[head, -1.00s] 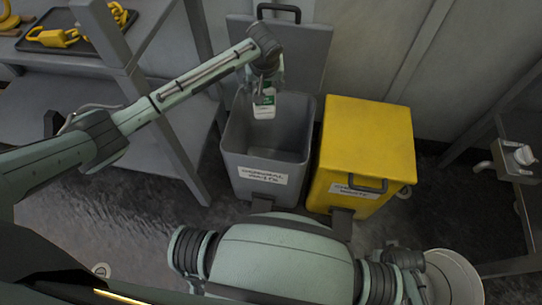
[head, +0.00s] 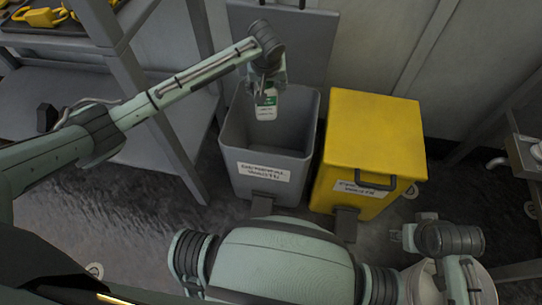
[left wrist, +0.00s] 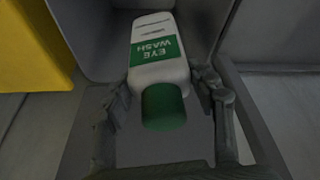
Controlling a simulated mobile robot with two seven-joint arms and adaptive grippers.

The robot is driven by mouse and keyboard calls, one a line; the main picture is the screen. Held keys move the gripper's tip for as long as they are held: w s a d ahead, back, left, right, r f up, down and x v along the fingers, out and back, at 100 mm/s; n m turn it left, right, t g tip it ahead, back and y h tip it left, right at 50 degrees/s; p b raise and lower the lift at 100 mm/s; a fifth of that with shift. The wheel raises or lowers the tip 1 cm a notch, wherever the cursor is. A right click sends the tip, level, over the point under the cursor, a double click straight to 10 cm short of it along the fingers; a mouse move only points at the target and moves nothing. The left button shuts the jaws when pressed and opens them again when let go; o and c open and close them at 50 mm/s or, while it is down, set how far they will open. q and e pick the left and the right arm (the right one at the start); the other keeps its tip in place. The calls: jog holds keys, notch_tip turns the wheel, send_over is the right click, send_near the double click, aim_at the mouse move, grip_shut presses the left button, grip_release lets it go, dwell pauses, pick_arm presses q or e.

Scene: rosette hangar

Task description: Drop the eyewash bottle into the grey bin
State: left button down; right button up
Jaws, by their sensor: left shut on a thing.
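The eyewash bottle (head: 266,106) is white with a green band and a green cap. My left gripper (head: 266,90) is shut on it and holds it over the open mouth of the grey bin (head: 256,163). In the left wrist view, the bottle (left wrist: 160,62) lies between the fingers of my left gripper (left wrist: 160,100), its cap towards the camera and "EYE WASH" readable. The grey bin's lid stands up behind it, and its inside looks empty where visible. My right gripper (head: 403,236) is low at the right, apart from the bins; its fingers are unclear.
A yellow bin (head: 372,135) with its lid down stands close to the right of the grey bin. A grey shelf (head: 165,140) stands at the left, with yellow items on a tray above. A wall is behind the bins.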

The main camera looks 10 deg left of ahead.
pick_arm(q)
jog(key=shift+w+f+b, duration=0.1)
jog(key=shift+f+b, duration=0.5)
jog(key=shift+b, duration=0.15)
pick_arm(e)
jog(key=shift+d+v, duration=0.2)
jog(key=shift+v, duration=0.95)
jog(key=shift+d+v, duration=0.15)
jog(key=shift+v, duration=1.05)
pick_arm(q)
jog(key=c, duration=0.6)
grip_release()
jog(key=shift+c, duration=0.2)
jog(key=shift+o, duration=0.9)
jog(key=shift+f, duration=0.15)
jog(key=v, duration=1.2)
